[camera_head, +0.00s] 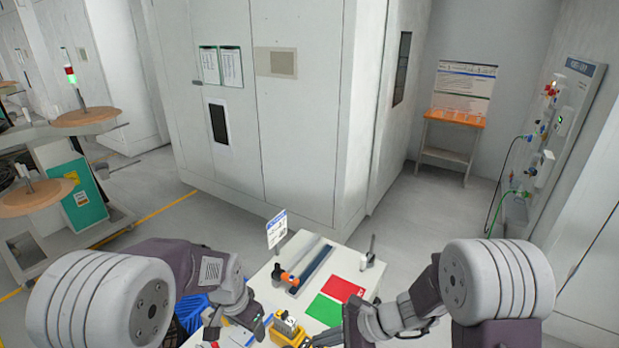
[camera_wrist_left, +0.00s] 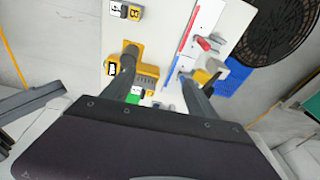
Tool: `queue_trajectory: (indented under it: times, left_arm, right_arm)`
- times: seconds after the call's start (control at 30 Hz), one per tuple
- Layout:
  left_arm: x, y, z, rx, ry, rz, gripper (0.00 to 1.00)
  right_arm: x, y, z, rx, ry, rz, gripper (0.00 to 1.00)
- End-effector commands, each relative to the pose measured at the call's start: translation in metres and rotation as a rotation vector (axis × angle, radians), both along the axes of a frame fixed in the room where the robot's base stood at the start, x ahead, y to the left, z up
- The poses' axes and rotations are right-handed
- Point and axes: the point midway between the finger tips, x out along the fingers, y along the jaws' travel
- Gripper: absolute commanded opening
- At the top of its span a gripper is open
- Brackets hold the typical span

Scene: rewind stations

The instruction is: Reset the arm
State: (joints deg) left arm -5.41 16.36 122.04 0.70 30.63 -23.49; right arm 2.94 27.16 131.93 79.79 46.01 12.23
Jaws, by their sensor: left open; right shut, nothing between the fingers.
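Both my arms reach over a white table (camera_head: 262,285) at the bottom of the head view. My left gripper (camera_wrist_left: 160,66) is open, with its two dark fingers apart above the table in the left wrist view. A yellow block-like item (camera_wrist_left: 148,76) lies below and beside one finger; I cannot tell if they touch. My right gripper (camera_head: 330,337) is shut and empty near the table's front, close to a yellow item (camera_head: 290,330). Its fingertips are small and partly cut off by the lower edge.
On the table are a red pad (camera_head: 343,289), a green pad (camera_head: 325,309), an orange-handled tool (camera_head: 287,277) and an upright sign (camera_head: 277,229). A blue crate (camera_head: 187,315) stands at the left. A large white cabinet (camera_head: 270,120) stands behind; floor lies open to the right.

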Motion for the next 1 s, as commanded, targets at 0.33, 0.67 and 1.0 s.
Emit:
queue_trajectory:
  times: [0.33, 0.67, 1.0]
  left_arm:
    - [-0.11, 0.026, -0.013, -0.05, 0.07, 0.367, 0.67]
    - [-0.123, 0.026, -0.021, -0.068, 0.097, 0.516, 0.67]
    - [-0.123, 0.025, -0.021, -0.068, 0.097, 0.513, 0.67]
  right_arm:
    - [-0.102, -0.115, -0.001, -0.699, -0.437, 1.087, 0.0]
    - [-0.094, -0.147, -0.008, -0.828, -0.519, 1.362, 0.0]
    - [-0.095, -0.147, -0.008, -0.827, -0.517, 1.358, 0.0]
